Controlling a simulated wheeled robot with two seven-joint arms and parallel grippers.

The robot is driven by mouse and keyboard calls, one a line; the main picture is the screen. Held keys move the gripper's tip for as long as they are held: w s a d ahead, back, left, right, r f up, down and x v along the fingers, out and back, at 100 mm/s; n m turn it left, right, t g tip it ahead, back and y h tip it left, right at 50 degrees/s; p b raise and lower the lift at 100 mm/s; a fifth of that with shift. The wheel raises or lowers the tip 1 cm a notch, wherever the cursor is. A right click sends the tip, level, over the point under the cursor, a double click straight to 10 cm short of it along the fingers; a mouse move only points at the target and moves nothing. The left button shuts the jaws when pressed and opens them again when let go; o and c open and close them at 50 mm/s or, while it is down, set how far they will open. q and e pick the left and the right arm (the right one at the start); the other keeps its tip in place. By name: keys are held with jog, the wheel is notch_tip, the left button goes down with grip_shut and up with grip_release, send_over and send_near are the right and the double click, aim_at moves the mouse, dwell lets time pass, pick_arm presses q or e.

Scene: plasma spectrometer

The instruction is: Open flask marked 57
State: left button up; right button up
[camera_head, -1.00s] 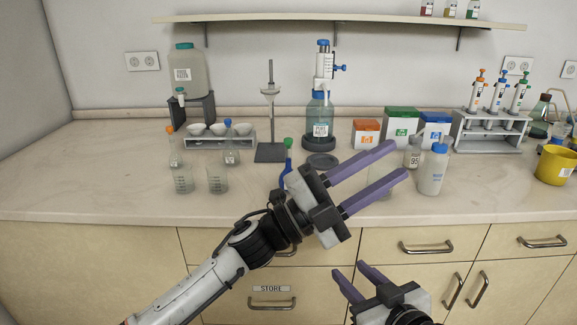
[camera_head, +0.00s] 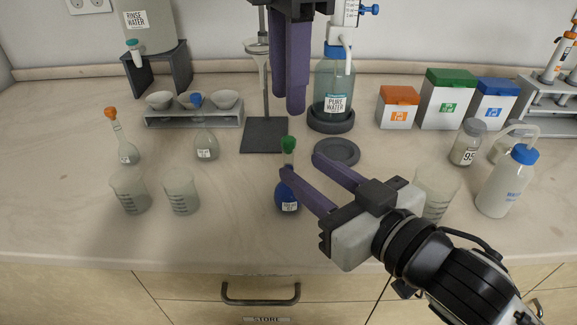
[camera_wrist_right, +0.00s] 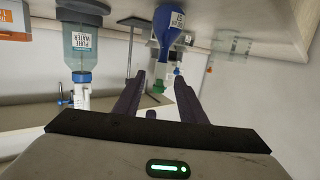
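A flask with blue liquid (camera_head: 287,200) and a green stopper (camera_head: 288,144) stands upright on the counter. In the right wrist view the blue flask (camera_wrist_right: 170,30) and green stopper (camera_wrist_right: 158,87) appear upside down between the spread fingers. My left gripper (camera_head: 291,108) hangs above and behind, fingers pointing down; its finger gap is unclear. An orange-stoppered flask (camera_head: 127,152) and a blue-stoppered flask (camera_head: 206,147) stand to the left, labels unreadable.
Two beakers (camera_head: 130,193) (camera_head: 181,192) stand at left front, another beaker (camera_head: 437,190) by my right arm. A funnel stand (camera_head: 264,135), pure water bottle (camera_head: 336,85), round dark disc (camera_head: 336,151), jar marked 95 (camera_head: 467,145) and wash bottle (camera_head: 505,185) surround the flask.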

aim_at(288, 139)
pick_arm(q)
jog(key=shift+s, duration=0.15)
pick_arm(e)
jog(key=x, duration=0.9)
jog(key=shift+w+a, duration=0.25)
jog(key=shift+a, duration=0.05)
grip_shut()
pick_arm(q)
jog(key=shift+o, duration=0.3)
jog(key=shift+o, duration=0.5)
notch_tip(288, 139, down, 7)
jog(key=n, duration=0.9)
jog(key=shift+s+f+n, duration=0.15)
jog(key=shift+n, duration=0.25)
